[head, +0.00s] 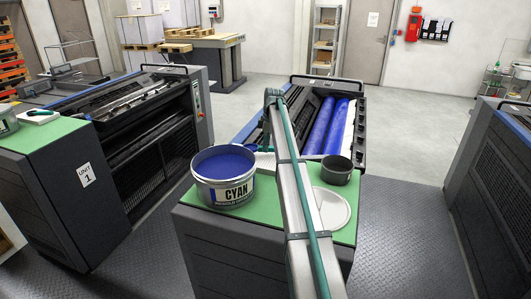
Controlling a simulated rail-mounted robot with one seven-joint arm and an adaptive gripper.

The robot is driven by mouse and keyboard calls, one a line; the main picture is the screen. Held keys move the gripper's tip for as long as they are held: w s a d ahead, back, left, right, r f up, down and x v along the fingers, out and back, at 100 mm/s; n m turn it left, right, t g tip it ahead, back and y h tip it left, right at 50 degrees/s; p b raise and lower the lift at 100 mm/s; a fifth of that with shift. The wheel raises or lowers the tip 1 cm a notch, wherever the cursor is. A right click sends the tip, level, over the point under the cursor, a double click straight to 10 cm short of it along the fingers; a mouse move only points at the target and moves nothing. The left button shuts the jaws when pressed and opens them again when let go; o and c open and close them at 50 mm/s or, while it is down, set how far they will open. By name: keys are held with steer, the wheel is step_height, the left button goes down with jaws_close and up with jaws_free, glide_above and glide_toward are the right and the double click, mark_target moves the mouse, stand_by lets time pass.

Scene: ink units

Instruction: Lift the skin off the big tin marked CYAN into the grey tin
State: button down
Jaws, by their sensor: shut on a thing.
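The big tin marked CYAN (226,192) stands upright and open on the left of the green top, with dark blue showing inside its rim. The small grey tin (336,171) stands open on the right of the same top; its inside looks dark and I cannot see what it holds. My arm crosses between the two tins. My gripper (266,143) hangs at its far end, behind and right of the CYAN tin, small and partly hidden. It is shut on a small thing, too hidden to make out. I cannot tell whether that thing touches the white pad below.
A pale round lid (331,209) lies in front of the grey tin. A white pad (265,163) lies behind the CYAN tin. Blue rollers (325,127) lie behind the green top (225,222). Unit 1 (87,176) stands left, another dark unit (497,175) right.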

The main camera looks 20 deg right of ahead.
steer(key=s+d+r+b, duration=0.2)
steer(key=s+r, duration=0.3)
steer(key=s, duration=0.1)
steer(key=s+d+r+b, duration=0.1)
steer(key=s+r+b, duration=0.2)
steer(key=s+r, duration=0.2)
steer(key=shift+s+d, duration=0.35)
steer(key=shift+s, duration=0.9)
steer(key=c, duration=1.6)
jaws_free()
jaws_close()
